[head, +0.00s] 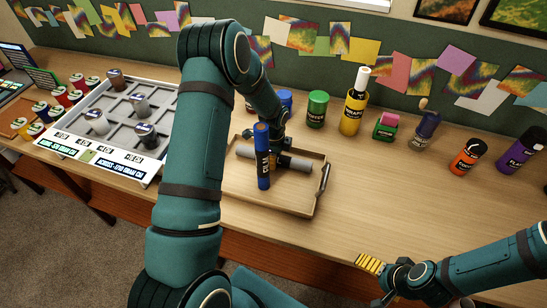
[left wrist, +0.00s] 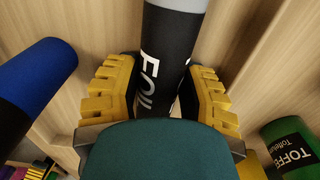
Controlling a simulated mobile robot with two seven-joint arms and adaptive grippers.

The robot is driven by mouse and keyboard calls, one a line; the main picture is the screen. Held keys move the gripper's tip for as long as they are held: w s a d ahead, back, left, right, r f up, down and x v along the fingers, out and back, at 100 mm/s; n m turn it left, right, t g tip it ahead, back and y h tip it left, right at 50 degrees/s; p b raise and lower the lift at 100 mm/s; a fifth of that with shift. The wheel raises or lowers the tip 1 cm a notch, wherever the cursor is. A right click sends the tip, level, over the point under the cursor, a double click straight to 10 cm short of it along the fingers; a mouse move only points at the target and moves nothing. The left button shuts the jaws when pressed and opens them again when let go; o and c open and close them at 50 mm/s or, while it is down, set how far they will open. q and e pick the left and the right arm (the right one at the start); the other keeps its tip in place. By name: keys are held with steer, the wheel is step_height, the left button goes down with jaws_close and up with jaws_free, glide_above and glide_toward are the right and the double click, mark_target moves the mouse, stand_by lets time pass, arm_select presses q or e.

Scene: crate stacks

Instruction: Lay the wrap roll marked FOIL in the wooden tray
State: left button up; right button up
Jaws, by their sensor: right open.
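The FOIL wrap roll (head: 300,163), grey with a black label, lies roughly level at the wooden tray (head: 288,207); I cannot tell whether it touches the floor. My left gripper (head: 282,149) is over it, pointing down. In the left wrist view the yellow fingers (left wrist: 161,95) are on either side of the FOIL roll (left wrist: 172,45), close to it. Whether they press on it is unclear. My right gripper (head: 370,264) is open and empty, off the table's front edge.
A blue roll (head: 263,170) stands upright at the tray, in front of the FOIL roll. Behind the tray stand a green jar (head: 317,109) and a yellow bottle (head: 353,115). A grey compartment rack (head: 112,112) is at left.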

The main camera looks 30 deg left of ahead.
arm_select(q)
steer(key=shift+o, duration=1.3)
steer(key=shift+r, duration=0.45)
step_height(320, 180, up, 12)
steer(key=p, duration=0.1)
steer(key=shift+f+p, duration=0.25)
steer(key=shift+p, duration=0.05)
